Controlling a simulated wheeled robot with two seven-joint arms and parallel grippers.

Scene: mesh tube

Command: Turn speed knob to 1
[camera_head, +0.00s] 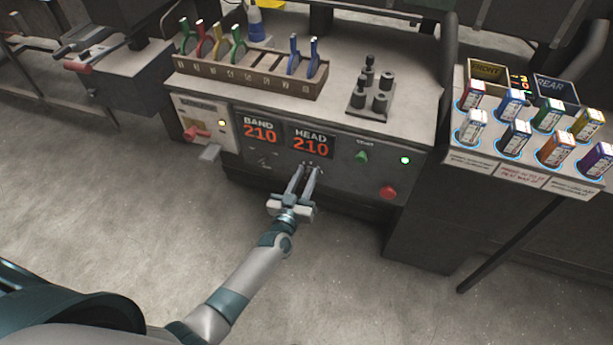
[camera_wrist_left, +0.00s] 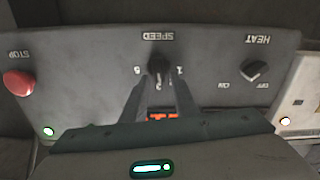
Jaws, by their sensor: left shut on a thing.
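The dark speed knob (camera_wrist_left: 157,65) sits on the grey control panel under the word SPEED, which is upside down in the left wrist view. Which mark the knob points to is hard to tell. My right gripper is not in view.
The heat knob (camera_wrist_left: 255,70) with ON and OFF is near the speed knob. A red stop button (camera_head: 387,193) and a green start button (camera_head: 362,156) are on the panel's right.

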